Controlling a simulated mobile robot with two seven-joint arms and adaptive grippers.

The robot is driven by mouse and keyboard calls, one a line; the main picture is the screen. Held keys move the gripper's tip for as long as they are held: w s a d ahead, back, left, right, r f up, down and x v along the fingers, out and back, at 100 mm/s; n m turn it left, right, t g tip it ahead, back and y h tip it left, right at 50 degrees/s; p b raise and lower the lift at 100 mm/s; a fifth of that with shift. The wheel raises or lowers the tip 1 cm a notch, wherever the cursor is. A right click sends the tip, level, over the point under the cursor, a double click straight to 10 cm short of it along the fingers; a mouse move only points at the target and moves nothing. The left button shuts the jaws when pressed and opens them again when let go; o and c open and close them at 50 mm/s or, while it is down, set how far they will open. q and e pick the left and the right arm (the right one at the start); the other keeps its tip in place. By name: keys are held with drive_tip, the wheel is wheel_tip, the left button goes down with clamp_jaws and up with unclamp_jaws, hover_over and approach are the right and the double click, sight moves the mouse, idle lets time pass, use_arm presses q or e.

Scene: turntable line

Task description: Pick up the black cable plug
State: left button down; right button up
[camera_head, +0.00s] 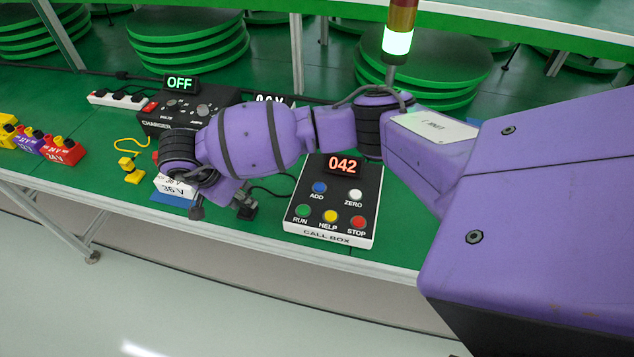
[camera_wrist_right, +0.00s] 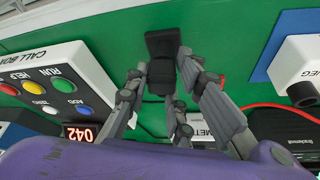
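The black cable plug (camera_wrist_right: 161,50) lies on the green table top in the right wrist view, in line with the gap between my right gripper's fingers. My right gripper (camera_wrist_right: 160,72) is open, with fingers spread to either side of the plug; whether one finger touches it I cannot tell. In the head view my right gripper (camera_head: 220,205) points down at the table's front part, and the dark plug (camera_head: 246,211) shows by its right finger. A thin black cable runs from there toward the call box. My left gripper is not in view.
The call box (camera_head: 335,200) reading 042 stands just right of the gripper. A white 36 V block (camera_head: 175,187) on a blue mat is close on the left. The black charger (camera_head: 190,108), reading OFF, and a white power strip (camera_head: 118,99) are behind. A yellow connector (camera_head: 131,170) and coloured blocks (camera_head: 64,150) are further left.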

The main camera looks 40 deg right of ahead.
drive_tip(key=shift+r, duration=0.1)
drive_tip(key=shift+c, duration=0.7)
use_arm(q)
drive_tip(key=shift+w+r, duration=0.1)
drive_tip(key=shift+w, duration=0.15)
use_arm(e)
drive_tip(key=shift+w+r, duration=0.1)
